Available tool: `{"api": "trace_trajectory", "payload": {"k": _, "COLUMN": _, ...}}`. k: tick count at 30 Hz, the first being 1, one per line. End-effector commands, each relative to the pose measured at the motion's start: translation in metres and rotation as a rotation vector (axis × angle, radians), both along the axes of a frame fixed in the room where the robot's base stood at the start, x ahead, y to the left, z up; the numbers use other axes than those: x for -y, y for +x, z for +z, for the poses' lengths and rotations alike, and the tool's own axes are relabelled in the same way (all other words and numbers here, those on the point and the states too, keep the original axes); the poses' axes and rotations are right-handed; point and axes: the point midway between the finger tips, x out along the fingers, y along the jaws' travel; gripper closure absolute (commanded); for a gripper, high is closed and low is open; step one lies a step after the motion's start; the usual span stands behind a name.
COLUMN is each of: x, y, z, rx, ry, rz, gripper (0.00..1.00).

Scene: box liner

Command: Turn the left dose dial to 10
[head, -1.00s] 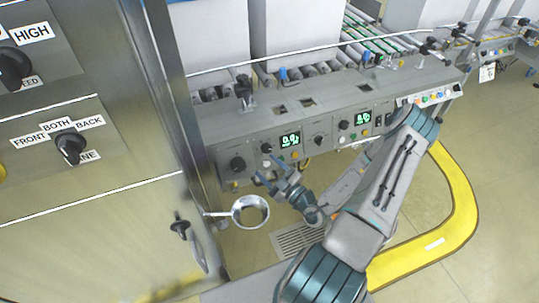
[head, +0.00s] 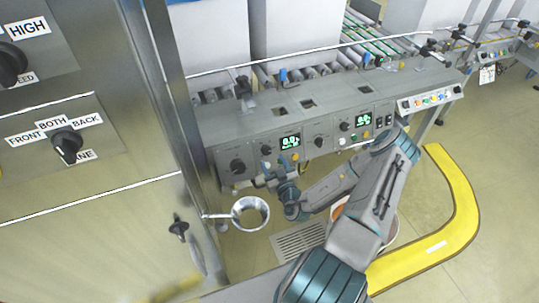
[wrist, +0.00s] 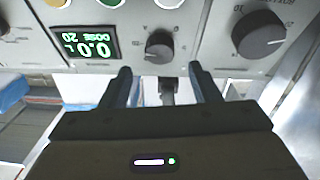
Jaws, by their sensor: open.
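The left dose dial (head: 266,149) is a small dark knob on the grey panel, left of a green-lit display (head: 290,141). In the wrist view, which is upside down, the dial (wrist: 160,45) sits just beyond my fingertips, roughly centred between them. The display (wrist: 90,45) there shows 0.0 L and seems to read DOSE 20.
A larger black knob (head: 237,166) sits left of the dial and also shows in the wrist view (wrist: 260,34). Coloured buttons lie close by. A second dial (head: 318,142) and display (head: 363,119) are further right. A metal ring (head: 250,213) stands below left of my gripper.

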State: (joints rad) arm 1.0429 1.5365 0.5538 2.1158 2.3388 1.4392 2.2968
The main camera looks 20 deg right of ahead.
Motion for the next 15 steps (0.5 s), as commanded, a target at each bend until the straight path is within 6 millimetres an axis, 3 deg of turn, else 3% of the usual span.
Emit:
{"api": "trace_trajectory", "payload": {"k": 6, "x": 0.001, "y": 0.035, "z": 0.000, "rx": 0.002, "ry": -0.004, "rz": 0.001, "gripper": 0.43}}
{"api": "trace_trajectory", "payload": {"k": 15, "x": 0.001, "y": 0.047, "z": 0.000, "rx": 0.001, "ry": -0.001, "rz": 0.000, "gripper": 0.43}}
